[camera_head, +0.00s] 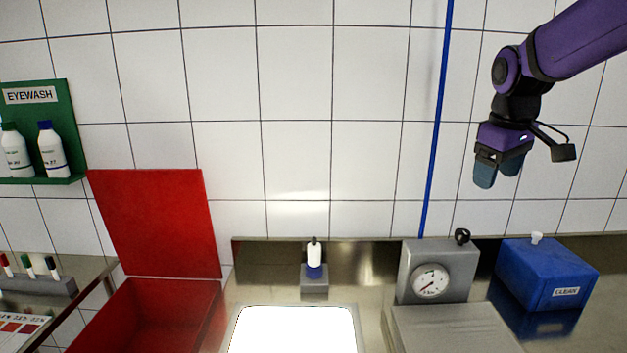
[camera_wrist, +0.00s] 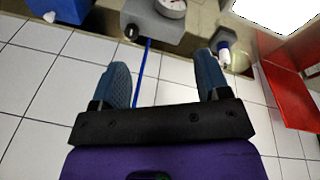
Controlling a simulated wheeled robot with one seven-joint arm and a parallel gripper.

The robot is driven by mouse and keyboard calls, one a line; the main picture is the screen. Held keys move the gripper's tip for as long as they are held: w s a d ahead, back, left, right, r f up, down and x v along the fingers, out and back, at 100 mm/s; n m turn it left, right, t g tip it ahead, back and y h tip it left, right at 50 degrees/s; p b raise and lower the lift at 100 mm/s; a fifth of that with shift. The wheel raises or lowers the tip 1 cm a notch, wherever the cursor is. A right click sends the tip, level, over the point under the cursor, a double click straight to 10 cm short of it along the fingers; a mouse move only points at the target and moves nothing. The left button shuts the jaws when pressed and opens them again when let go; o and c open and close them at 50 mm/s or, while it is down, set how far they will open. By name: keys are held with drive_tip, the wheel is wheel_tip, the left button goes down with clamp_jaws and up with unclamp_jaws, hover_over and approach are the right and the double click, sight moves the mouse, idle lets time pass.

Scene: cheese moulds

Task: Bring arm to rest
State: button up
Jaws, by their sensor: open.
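My purple arm comes in from the upper right in the head view. My gripper (camera_head: 498,172) hangs in the air in front of the tiled wall, above the blue box and the dial scale. It points downward with its blue-grey fingertips apart. In the wrist view my gripper (camera_wrist: 164,80) has its two fingers spread wide. Nothing is between the fingers, and they touch nothing.
Below stand a grey dial scale (camera_head: 431,281), a blue box labelled CLEAN (camera_head: 555,275), a small bottle (camera_head: 314,260) and a bright white panel (camera_head: 293,330). An open red bin (camera_head: 165,310) is at left. A green eyewash shelf (camera_head: 66,110) hangs on the wall.

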drive_tip(key=s+a+m+t, duration=0.1)
drive_tip(key=s+m, duration=0.1)
drive_tip(key=s, duration=1)
drive_tip(key=s+a+f+m+t, duration=0.1)
drive_tip(key=s+a+m+t, duration=0.1)
drive_tip(key=s, duration=0.9)
drive_tip(key=shift+s+f+m+y, duration=0.25)
drive_tip(key=shift+s+m+y, duration=0.15)
drive_tip(key=shift+m, duration=0.2)
drive_tip(key=shift+a, duration=0.1)
